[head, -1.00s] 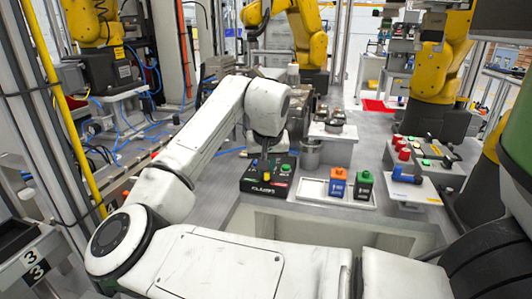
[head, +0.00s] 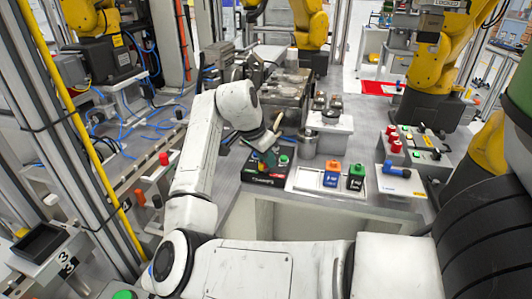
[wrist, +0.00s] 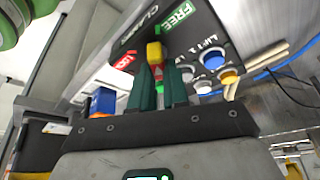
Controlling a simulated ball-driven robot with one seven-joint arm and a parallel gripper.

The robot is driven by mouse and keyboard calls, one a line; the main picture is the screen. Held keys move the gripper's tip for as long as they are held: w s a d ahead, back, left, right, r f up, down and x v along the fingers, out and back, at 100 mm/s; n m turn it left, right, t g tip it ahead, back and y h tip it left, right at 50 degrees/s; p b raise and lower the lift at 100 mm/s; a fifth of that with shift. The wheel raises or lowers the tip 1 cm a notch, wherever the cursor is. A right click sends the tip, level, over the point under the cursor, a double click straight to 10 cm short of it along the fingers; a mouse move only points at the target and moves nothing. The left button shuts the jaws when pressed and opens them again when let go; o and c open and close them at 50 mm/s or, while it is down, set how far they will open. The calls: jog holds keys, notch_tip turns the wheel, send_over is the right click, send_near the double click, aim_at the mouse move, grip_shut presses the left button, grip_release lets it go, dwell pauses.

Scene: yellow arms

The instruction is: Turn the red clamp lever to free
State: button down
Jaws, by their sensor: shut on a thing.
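The clamp box (head: 262,182) is a black box with printed labels on the bench. In the wrist view, its face (wrist: 207,22) carries a green FREE label (wrist: 178,17) and a red LOCK label (wrist: 125,62). The red clamp lever (wrist: 157,70) shows as a small red part with a yellow block just beyond it, between the two labels. My gripper (wrist: 158,66) has its dark green fingers shut around the lever. The fingers hide much of the lever, so its exact angle is hard to tell. In the head view, my gripper (head: 266,157) is small and partly hidden.
To the right of the box, orange-topped blue (head: 332,174) and green-and-black (head: 356,177) blocks stand in a white tray (head: 310,188). Blue (wrist: 214,60) and yellow (wrist: 229,77) buttons sit beside the labels.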

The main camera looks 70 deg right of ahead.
jog(key=shift+m+g+p, duration=0.35)
jog(key=shift+m+g, duration=0.05)
jog(key=shift+m, duration=0.7)
jog(key=shift+y, duration=0.4)
jog(key=c, duration=1.1)
grip_release()
jog(key=v, duration=1)
jog(key=shift+a+r, duration=0.2)
jog(key=shift+r, duration=0.1)
